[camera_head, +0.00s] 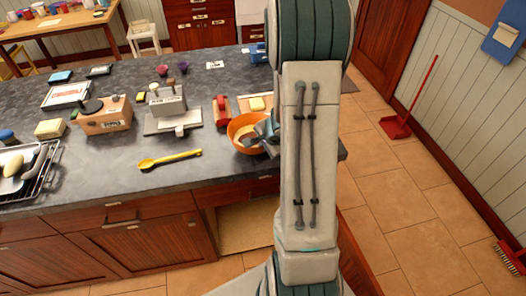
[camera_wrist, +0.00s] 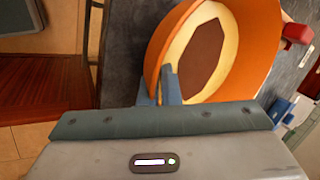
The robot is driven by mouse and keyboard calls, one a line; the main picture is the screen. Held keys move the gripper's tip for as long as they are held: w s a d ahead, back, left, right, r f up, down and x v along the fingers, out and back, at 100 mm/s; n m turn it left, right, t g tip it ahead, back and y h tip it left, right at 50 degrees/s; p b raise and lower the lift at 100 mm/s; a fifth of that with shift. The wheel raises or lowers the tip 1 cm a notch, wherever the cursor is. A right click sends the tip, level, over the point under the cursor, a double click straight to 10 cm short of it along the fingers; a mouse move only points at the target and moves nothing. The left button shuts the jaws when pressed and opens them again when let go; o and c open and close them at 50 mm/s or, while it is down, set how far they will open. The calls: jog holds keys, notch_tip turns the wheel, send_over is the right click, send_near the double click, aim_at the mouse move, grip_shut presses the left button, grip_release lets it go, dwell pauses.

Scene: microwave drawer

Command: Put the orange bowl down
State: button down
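The orange bowl (camera_head: 240,126) is at the right part of the dark countertop (camera_head: 115,178), near its front edge. I cannot tell whether its base touches the counter. My gripper (camera_head: 268,133) is at the bowl's right side, partly hidden by my arm. In the wrist view the bowl (camera_wrist: 256,45) fills the upper middle, with a cream inside and a dark brown patch at its middle. There my gripper (camera_wrist: 160,86) has one finger on each side of the bowl's near wall, pinching the rim.
A yellow spoon (camera_head: 170,160) lies left of the bowl. A red item (camera_head: 222,110) and a board with a pale block (camera_head: 257,103) are close behind it. A dish rack (camera_head: 28,175) stands at far left. Bare counter lies around the spoon.

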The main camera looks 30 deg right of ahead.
jog(key=shift+f, duration=0.65)
jog(key=shift+f+b, duration=0.2)
jog(key=shift+b, duration=0.2)
jog(key=c, duration=1.6)
grip_release()
jog(key=shift+c, duration=0.2)
jog(key=shift+r, duration=0.15)
